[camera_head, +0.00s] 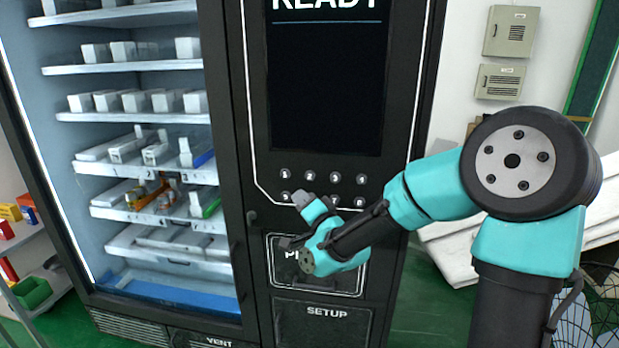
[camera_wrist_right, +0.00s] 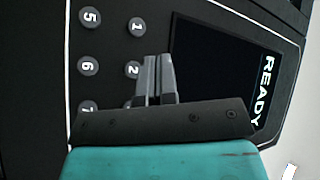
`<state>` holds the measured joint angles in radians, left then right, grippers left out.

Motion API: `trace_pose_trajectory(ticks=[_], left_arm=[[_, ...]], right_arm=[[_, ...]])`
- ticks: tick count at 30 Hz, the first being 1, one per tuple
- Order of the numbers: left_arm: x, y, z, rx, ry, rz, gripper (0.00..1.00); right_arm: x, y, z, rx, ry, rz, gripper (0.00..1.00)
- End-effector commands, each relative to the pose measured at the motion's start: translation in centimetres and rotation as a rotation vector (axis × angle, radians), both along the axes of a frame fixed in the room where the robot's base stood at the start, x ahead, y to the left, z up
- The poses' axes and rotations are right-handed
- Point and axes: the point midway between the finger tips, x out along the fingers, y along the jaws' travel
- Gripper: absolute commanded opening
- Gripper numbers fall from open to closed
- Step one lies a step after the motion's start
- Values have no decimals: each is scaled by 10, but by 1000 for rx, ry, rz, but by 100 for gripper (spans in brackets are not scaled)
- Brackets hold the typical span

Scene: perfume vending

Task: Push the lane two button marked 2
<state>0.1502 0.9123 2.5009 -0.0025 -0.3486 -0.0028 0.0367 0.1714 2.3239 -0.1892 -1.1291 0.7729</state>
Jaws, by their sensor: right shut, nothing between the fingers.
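The lane two button marked 2 (camera_wrist_right: 132,69) is a small round dark button on the black vending machine panel. In the head view it is second from the left in the upper button row (camera_head: 309,176). My right gripper (camera_head: 302,197) is shut and empty, its grey fingertips close in front of the panel, just below button 2 in the picture. In the right wrist view the shut fingers (camera_wrist_right: 154,60) show right beside button 2. I cannot tell whether they touch the panel. My left gripper is not in view.
Button 1 (camera_wrist_right: 137,27), button 5 (camera_wrist_right: 90,17) and button 6 (camera_wrist_right: 88,66) are close by. A screen (camera_head: 327,90) reading READY is above. A lower flap (camera_head: 325,312) reads SETUP. Shelves of boxes (camera_head: 140,100) stand behind glass at left.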

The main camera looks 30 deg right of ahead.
Motion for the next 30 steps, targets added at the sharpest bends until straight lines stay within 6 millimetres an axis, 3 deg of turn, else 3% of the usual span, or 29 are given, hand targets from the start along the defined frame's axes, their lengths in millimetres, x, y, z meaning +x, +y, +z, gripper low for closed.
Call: trace_pose_trajectory(ticks=[8,30], left_arm=[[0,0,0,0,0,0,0],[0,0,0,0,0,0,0]], right_arm=[[11,-9,-1,0,2,-1,0],[65,-56,-1,0,2,-1,0]])
